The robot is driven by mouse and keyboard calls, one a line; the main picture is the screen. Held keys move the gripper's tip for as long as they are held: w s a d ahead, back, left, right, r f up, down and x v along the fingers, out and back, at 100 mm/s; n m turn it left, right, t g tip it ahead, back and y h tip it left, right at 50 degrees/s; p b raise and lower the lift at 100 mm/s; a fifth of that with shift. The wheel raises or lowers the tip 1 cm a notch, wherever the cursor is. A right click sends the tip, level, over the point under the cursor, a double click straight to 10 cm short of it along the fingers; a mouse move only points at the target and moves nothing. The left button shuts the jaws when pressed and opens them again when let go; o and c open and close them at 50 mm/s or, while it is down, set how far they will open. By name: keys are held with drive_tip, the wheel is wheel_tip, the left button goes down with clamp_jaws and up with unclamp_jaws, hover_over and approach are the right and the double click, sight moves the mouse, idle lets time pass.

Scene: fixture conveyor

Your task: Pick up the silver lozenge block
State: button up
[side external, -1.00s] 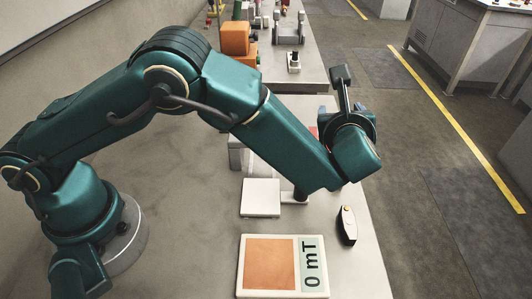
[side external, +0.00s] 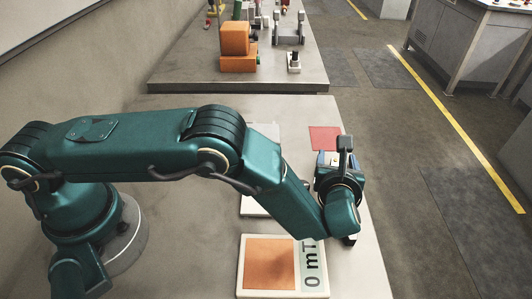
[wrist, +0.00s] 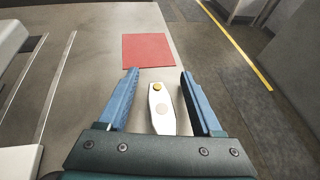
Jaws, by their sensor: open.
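A pale silver-white elongated block with tapered ends (wrist: 161,118) lies flat on the table in the wrist view. It has a yellow dot near its far end and a beige dot near its middle. My gripper (wrist: 159,74) is open, with one blue finger on each side of the block and gaps between. The block's near end runs down to the gripper's palm edge in the picture. I cannot tell the height of the fingers above the table. In the side view my gripper (side external: 329,158) is over the table's right side, and the arm hides most of the block.
A flat red square (wrist: 148,50) lies beyond the fingertips. An orange-faced panel reading "0 mT" (side external: 268,264) lies at the front, near my forearm. A white plate (side external: 253,206) is partly behind the arm. The table's right edge is close to my gripper.

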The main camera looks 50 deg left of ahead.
sight(338, 160)
clamp_jaws()
drive_tip(key=shift+r, duration=0.6)
wheel_tip(338, 160, up, 3)
drive_tip(key=s+a+r, duration=0.2)
drive_tip(key=a+r, duration=0.4)
drive_tip(key=a, duration=0.5)
drive_tip(key=shift+a+r, duration=0.25)
drive_tip(key=shift+r, duration=0.15)
